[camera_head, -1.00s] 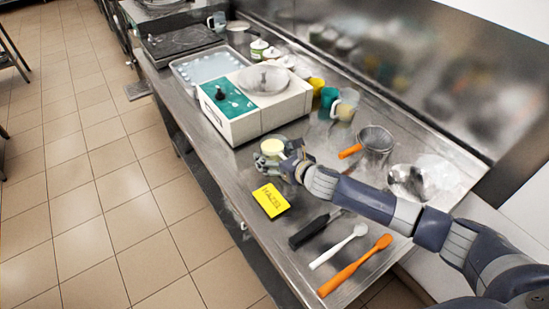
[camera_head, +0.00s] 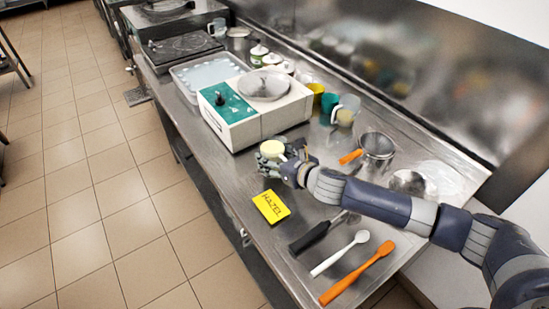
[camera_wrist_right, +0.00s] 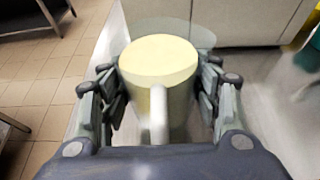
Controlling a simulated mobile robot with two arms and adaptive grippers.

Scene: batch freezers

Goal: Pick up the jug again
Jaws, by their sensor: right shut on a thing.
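The jug (camera_head: 271,147), pale with a cream-yellow top, is in front of the white machine in the head view. In the right wrist view the jug (camera_wrist_right: 158,65) stands upright between the fingers, with its white handle (camera_wrist_right: 159,115) facing my palm. My right gripper (camera_head: 280,160) is shut on the jug, with fingers on both sides of it; it also shows in the wrist view (camera_wrist_right: 158,100). The jug's base is hidden, so I cannot tell whether it touches the steel counter. My left gripper is not in view.
The white machine with a green panel (camera_head: 226,102) stands just behind the jug. A yellow HAZEL card (camera_head: 271,206), a dark-handled tool (camera_head: 317,233), a white spoon (camera_head: 340,254) and an orange spatula (camera_head: 357,273) lie nearer.

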